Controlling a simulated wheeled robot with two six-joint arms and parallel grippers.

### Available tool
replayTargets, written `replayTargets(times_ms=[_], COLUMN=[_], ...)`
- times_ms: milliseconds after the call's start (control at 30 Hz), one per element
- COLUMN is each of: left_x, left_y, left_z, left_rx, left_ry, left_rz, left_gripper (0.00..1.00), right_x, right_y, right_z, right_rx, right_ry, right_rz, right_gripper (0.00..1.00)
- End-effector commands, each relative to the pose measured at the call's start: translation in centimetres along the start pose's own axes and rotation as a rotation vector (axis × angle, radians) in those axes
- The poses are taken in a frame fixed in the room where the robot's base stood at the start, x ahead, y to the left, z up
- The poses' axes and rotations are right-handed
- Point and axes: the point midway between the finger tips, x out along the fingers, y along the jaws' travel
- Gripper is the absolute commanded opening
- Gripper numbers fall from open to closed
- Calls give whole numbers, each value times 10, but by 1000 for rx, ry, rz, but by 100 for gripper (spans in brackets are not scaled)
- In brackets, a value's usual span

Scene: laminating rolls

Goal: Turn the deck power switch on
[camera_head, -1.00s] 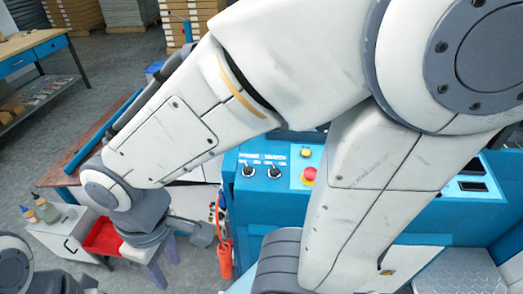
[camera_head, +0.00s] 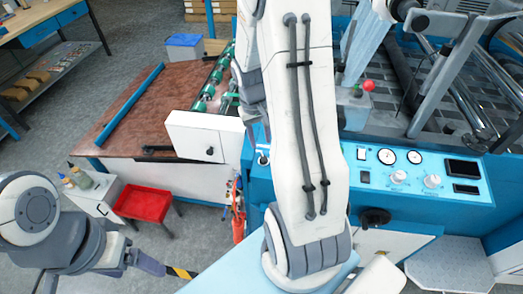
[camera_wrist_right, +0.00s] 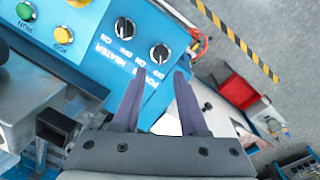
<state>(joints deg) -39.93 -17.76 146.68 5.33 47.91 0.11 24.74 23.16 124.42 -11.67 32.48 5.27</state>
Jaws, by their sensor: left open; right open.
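The deck power switch (camera_wrist_right: 159,54) is a black rotary knob on the blue panel, with POWER, ON and OFF printed beside it. Its exact setting is hard to read. My right gripper (camera_wrist_right: 158,78) is open and empty, its two dark fingers pointing at this switch, with the knob just beyond the gap between the tips; contact is not visible. In the head view the switch (camera_head: 263,160) shows at the left edge of my right arm, which hides much of the panel and the right gripper. My left gripper (camera_head: 158,267) is open and empty at lower left, away from the machine.
The similar heater switch (camera_wrist_right: 124,27) sits beside it, with yellow (camera_wrist_right: 64,34) and green (camera_wrist_right: 26,11) buttons farther left. A red tray (camera_head: 143,204) stands near the left arm.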

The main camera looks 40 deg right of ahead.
Motion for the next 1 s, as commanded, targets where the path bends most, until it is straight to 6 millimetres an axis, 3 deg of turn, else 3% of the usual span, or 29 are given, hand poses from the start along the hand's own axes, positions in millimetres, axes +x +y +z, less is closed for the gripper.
replayTargets(times_ms=[100,333,500,767,900,1000], left_x=[-4,-6,-6,-6,-6,-6], left_y=[0,0,0,0,0,0], left_z=[0,0,0,0,0,0], left_rx=[0,0,0,0,0,0], left_ry=[0,0,0,0,0,0], left_rz=[0,0,0,0,0,0], left_gripper=[81,81,81,81,81,81], right_x=[24,60,71,72,72,72], right_y=[0,0,-1,0,0,0], right_z=[2,1,0,0,0,0], right_rx=[-1,-1,-1,0,0,0], right_ry=[-7,-4,0,1,1,1], right_rz=[-1,0,-1,-1,-1,0], right_gripper=[42,42,42,42,0,0])
